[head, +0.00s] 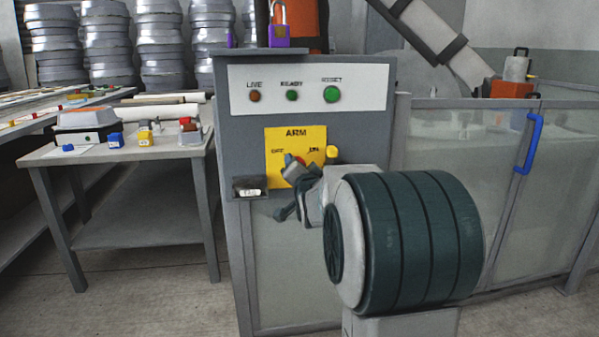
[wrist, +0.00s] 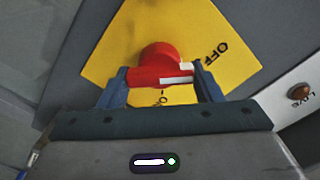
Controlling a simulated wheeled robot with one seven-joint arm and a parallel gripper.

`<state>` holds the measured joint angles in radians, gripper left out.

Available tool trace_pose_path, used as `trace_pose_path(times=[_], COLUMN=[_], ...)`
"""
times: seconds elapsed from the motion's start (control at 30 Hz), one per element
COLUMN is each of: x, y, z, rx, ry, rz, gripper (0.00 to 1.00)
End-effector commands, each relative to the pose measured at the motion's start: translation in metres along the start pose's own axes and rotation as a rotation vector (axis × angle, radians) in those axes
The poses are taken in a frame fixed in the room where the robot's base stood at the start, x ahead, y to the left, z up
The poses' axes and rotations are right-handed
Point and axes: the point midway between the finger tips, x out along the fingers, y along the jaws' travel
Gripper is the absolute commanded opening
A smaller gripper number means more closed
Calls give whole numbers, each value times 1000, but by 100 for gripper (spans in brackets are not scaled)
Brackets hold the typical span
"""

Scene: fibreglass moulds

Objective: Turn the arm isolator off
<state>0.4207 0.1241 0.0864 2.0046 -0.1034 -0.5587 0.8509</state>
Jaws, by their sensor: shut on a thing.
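The plate looks turned in the wrist view, where OFF reads at the right. My gripper (wrist: 163,88) has a finger on each side of the knob and is shut on it. A white mark shows on the knob beside the right finger. In the head view my gripper (head: 297,172) covers most of the knob, so I cannot tell its setting there.
The grey cabinet (head: 237,120) carries LIVE, READY and RESET buttons above the plate and a purple padlock (head: 279,36) on top. A small dark tag box (head: 249,187) sits below left. A side table (head: 120,153) stands left; a glazed enclosure with a blue handle (head: 529,143) stands right.

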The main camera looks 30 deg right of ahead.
Motion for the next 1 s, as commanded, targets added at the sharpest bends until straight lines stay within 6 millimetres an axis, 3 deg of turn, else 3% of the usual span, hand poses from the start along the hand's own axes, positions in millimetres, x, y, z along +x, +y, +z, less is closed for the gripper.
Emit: trace_pose_path(times=[0.33,0.37,0.4,0.43,0.77,1.0], x=[0,0,0,0,-3,-35], y=[0,0,0,0,0,-2], z=[0,0,0,0,-1,-2], rx=[-7,-7,-7,-6,-4,-5], ry=[-1,-1,-1,-1,0,1], rz=[0,0,0,0,-1,0], gripper=[36,67,78,81,81,81])
